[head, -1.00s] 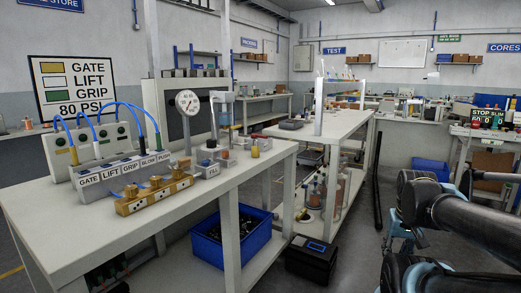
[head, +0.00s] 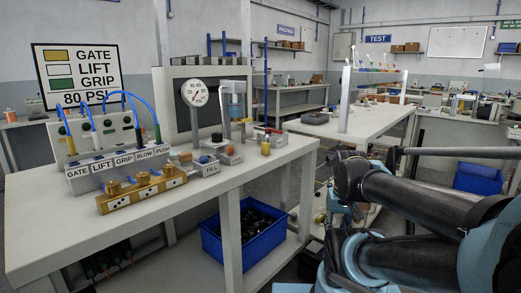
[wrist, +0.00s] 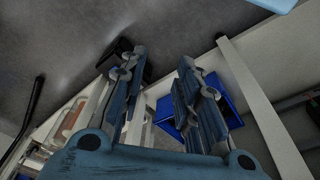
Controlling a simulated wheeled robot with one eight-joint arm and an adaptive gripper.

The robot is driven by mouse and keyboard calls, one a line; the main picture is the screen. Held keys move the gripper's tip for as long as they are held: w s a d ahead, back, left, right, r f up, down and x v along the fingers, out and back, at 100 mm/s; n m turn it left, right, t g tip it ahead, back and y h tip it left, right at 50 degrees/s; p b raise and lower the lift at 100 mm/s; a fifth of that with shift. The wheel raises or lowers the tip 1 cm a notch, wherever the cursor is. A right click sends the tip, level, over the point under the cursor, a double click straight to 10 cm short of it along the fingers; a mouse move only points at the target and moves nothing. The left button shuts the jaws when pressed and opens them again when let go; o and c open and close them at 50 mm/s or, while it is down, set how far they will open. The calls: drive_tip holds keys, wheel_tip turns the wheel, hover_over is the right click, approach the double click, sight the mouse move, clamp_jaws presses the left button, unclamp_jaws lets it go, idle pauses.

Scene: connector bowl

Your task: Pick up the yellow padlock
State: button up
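A small yellow object (head: 265,149), which looks like the yellow padlock, stands near the right end of the near workbench (head: 285,160). It is too small to make out its shackle. My arm comes in from the right, with its folded links to the right of that bench end and apart from the yellow object. In the wrist view my gripper (wrist: 158,70) has its two fingers spread apart with nothing between them. It points down past the bench side toward the floor and a blue bin. The yellow object does not show clearly in the wrist view.
On the bench stand a labelled valve block (head: 120,174), a brass manifold (head: 142,191), a pressure gauge (head: 194,93) and a small press (head: 235,105). A blue bin (head: 240,240) sits on the lower shelf. A second white table (head: 375,126) stands behind.

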drive_tip(key=w+a+r+n+y, duration=0.1)
drive_tip(key=w+a+r+n, duration=0.35)
drive_tip(key=w+r, duration=0.75)
drive_tip(key=w+a+r+n+y, duration=0.1)
drive_tip(key=w+a+r+n, duration=0.1)
drive_tip(key=w+a+r, duration=0.8)
drive_tip(key=w+a+r+n+y, duration=0.1)
drive_tip(key=w+a+r+n, duration=0.3)
drive_tip(key=w+r, duration=0.95)
hover_over(266, 145)
drive_tip(key=d, duration=0.2)
wheel_tip(266, 145, down, 11)
drive_tip(key=shift+m+t, duration=0.25)
drive_tip(key=shift+t, duration=0.05)
drive_tip(key=shift+a+x, duration=0.2)
drive_tip(key=shift+x, duration=1.25)
drive_tip(key=shift+a+x, duration=0.15)
drive_tip(key=shift+x, duration=1.3)
drive_tip(key=shift+w+r, duration=0.1)
drive_tip(key=shift+w, duration=0.05)
clamp_jaws()
